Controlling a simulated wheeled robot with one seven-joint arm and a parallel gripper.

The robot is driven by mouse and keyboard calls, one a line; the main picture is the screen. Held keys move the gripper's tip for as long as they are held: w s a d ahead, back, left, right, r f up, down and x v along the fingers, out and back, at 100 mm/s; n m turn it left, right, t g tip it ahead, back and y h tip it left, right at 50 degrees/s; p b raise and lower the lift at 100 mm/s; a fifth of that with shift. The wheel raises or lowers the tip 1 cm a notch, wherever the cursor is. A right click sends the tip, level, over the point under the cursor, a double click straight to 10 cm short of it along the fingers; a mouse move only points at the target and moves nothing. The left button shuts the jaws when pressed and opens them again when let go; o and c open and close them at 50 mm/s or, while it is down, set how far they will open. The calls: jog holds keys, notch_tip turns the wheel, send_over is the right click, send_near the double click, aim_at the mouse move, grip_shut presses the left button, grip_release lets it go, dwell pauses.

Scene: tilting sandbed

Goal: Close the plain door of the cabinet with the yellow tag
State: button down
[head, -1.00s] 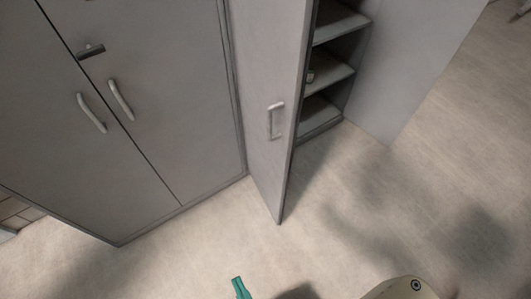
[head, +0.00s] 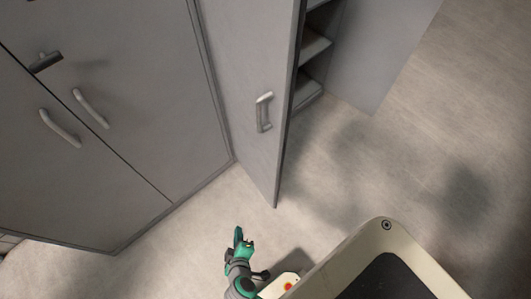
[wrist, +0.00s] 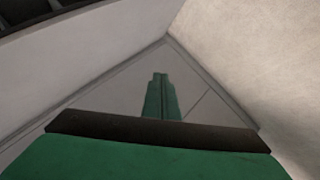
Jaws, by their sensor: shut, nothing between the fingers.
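The plain grey door (head: 240,75) of a cabinet stands open in the head view, swung out toward me, with a pale bar handle (head: 264,112) on its face. Behind it the open cabinet shows dark shelves (head: 313,45). No yellow tag shows in any view. My teal gripper (head: 243,238) is shut and empty, low over the floor, nearer to me than the door's bottom corner and apart from it. In the wrist view its closed fingers (wrist: 161,82) point toward a corner between grey panels and a pale surface; I cannot tell which panel is the door.
A shut grey double-door cabinet (head: 150,130) with two bar handles and a dark latch stands at left. The cabinet's grey side panel (head: 375,50) is at upper right. Pale floor (head: 430,150) is clear at right.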

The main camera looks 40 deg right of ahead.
jog(key=w+d+g+h, duration=0.1)
jog(key=w+d+h, duration=0.2)
jog(key=w+d, duration=0.15)
jog(key=m+g+h, duration=0.6)
jog(key=g+h, duration=0.3)
jog(key=h, duration=0.1)
send_near(274, 149)
jog(key=d, duration=0.4)
jog(key=s+d, duration=0.1)
jog(key=d, duration=0.1)
jog(key=shift+d+r, duration=0.15)
jog(key=shift+r, duration=0.05)
jog(key=shift+w+d+t, duration=0.1)
jog(key=shift+d+t, duration=0.1)
jog(key=shift+t, duration=0.2)
